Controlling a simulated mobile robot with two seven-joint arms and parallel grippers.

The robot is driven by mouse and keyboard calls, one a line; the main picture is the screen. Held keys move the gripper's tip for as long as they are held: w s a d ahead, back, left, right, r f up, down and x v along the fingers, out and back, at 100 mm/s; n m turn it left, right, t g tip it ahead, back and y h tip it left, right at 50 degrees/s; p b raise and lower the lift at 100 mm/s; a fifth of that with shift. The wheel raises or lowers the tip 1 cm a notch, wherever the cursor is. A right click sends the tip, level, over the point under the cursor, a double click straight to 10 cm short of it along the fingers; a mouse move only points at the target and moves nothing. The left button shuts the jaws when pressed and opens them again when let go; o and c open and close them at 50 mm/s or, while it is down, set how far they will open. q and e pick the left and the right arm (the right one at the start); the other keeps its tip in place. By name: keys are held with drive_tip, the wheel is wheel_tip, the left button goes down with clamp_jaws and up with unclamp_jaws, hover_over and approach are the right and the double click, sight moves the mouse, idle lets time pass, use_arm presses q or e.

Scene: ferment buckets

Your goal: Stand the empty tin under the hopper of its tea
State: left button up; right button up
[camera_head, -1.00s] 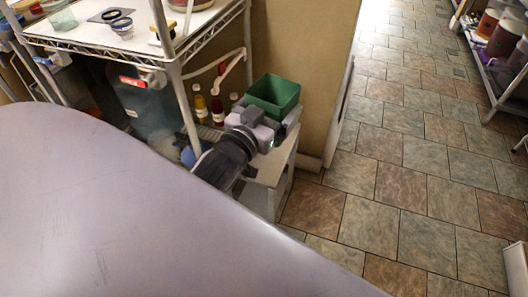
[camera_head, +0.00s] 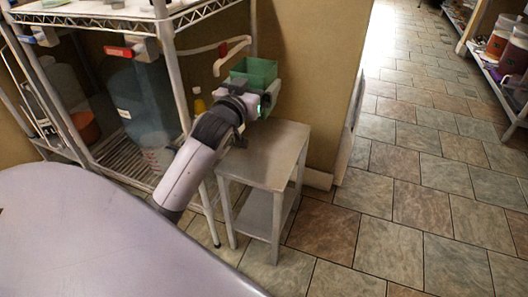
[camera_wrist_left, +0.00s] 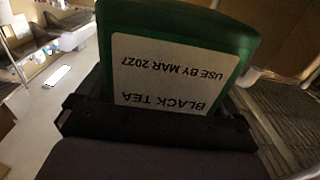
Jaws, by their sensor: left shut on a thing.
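A green open-topped tin (camera_head: 254,70) is held up by my left gripper (camera_head: 254,100), which is shut on it. It appears near the back of a small stand and beside the wire rack's right post. Whether it touches the stand cannot be told. In the left wrist view the tin (camera_wrist_left: 180,28) fills the upper middle, with a white label reading "BLACK TEA, USE BY MAR 2027", upside down in the picture. Its inside is hidden there. No hopper can be identified for certain. My right gripper is not in view.
The small two-tier stand (camera_head: 275,150) has a bare top. A red-ended bent bar (camera_head: 230,55) sticks out near the tin. Tiled floor (camera_head: 400,190) is open at right.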

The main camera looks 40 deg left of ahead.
use_arm(q)
wheel_tip(320, 180, down, 19)
drive_tip(key=b, duration=0.8)
drive_tip(key=shift+f, duration=0.15)
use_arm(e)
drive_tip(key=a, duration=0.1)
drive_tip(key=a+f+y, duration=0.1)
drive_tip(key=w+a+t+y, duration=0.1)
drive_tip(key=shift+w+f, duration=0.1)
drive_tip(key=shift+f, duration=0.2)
use_arm(q)
drive_tip(key=shift+f, duration=0.1)
drive_tip(key=o, duration=0.7)
